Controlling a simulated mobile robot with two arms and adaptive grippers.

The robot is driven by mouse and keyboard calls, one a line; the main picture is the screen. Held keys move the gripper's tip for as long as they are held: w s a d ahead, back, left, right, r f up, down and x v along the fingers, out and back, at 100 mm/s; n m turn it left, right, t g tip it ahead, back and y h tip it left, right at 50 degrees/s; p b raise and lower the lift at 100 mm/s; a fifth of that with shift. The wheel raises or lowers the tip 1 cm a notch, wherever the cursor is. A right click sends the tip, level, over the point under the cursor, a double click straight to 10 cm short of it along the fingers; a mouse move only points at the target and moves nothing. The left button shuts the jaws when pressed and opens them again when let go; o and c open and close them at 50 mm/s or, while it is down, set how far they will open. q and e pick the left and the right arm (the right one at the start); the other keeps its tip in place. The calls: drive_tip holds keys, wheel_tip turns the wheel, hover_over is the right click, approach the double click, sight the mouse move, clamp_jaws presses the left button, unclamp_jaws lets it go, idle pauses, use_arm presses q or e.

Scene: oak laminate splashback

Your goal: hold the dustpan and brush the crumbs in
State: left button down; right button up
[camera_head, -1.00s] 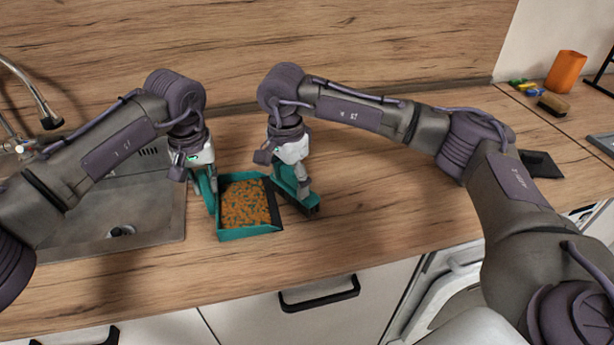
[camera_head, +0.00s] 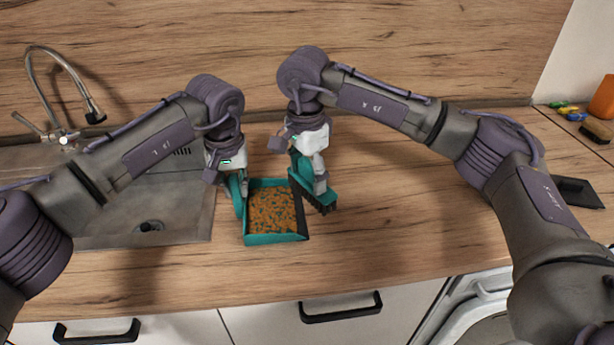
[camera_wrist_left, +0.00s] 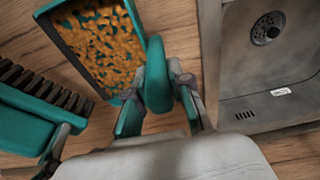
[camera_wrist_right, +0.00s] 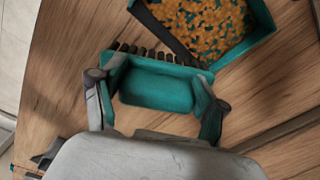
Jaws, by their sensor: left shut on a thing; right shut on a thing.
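A teal dustpan (camera_head: 262,239) lies on the wooden counter with many orange-brown crumbs (camera_head: 272,209) in it. My left gripper (camera_head: 238,186) is shut on the dustpan's handle at its left side; the left wrist view shows the handle (camera_wrist_left: 157,75) between the fingers. My right gripper (camera_head: 318,180) is shut on a teal brush (camera_head: 322,198) with dark bristles, just right of the pan's dark open lip (camera_head: 299,207). The right wrist view shows the brush back (camera_wrist_right: 158,88) between the fingers, its bristles facing the pan. No crumbs are visible on the counter around them.
A steel sink (camera_head: 150,205) with a tap (camera_head: 92,110) is at the left. At the right are a black flat item (camera_head: 578,192), a brown brush (camera_head: 597,131), small coloured things (camera_head: 568,111) and an orange container (camera_head: 604,98).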

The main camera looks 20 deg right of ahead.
use_arm(q)
drive_tip(key=shift+f, duration=0.2)
drive_tip(key=c, duration=1)
unclamp_jaws()
drive_tip(key=shift+w, duration=0.15)
drive_tip(key=shift+r, duration=0.1)
drive_tip(key=r, duration=0.4)
drive_tip(key=s+r, duration=0.1)
drive_tip(key=r, duration=0.6)
drive_tip(key=shift+s+a+r, duration=0.2)
drive_tip(key=shift+s+r, duration=0.2)
